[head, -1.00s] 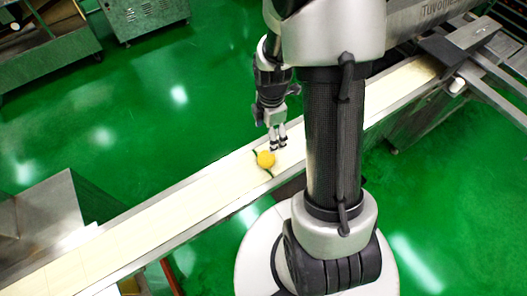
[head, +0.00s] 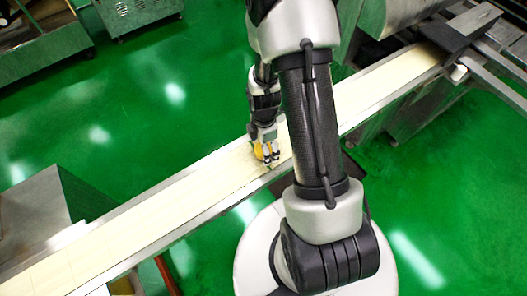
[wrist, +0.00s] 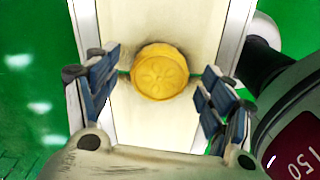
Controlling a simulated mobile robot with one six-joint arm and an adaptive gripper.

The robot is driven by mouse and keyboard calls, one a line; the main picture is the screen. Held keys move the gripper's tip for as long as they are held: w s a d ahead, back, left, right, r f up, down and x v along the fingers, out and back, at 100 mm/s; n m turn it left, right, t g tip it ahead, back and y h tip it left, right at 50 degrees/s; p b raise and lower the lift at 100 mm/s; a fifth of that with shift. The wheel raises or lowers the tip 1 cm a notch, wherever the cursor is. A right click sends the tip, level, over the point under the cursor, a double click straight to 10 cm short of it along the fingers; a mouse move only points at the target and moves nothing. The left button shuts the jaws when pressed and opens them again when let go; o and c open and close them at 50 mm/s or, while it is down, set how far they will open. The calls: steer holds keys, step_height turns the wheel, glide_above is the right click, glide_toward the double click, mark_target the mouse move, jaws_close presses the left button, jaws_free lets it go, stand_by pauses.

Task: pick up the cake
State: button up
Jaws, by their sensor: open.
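The cake (wrist: 160,71) is round and yellow, with a pattern pressed into its top. It lies on the pale conveyor belt (head: 180,199). My gripper (wrist: 158,88) is open, with one finger on each side of the cake in the wrist view and a gap showing on both sides. In the head view my gripper (head: 266,155) is low over the belt and partly hides the cake (head: 259,152). I cannot tell the exact height of the fingertips above the belt.
The conveyor has raised metal side rails (head: 222,208) and runs diagonally across a green floor. A thin green line crosses the belt at the cake. Steel machinery (head: 388,30) stands at the upper right, and a metal cabinet (head: 134,14) at the upper left.

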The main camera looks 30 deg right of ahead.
steer(key=shift+c, duration=0.4)
steer(key=c, duration=1.1)
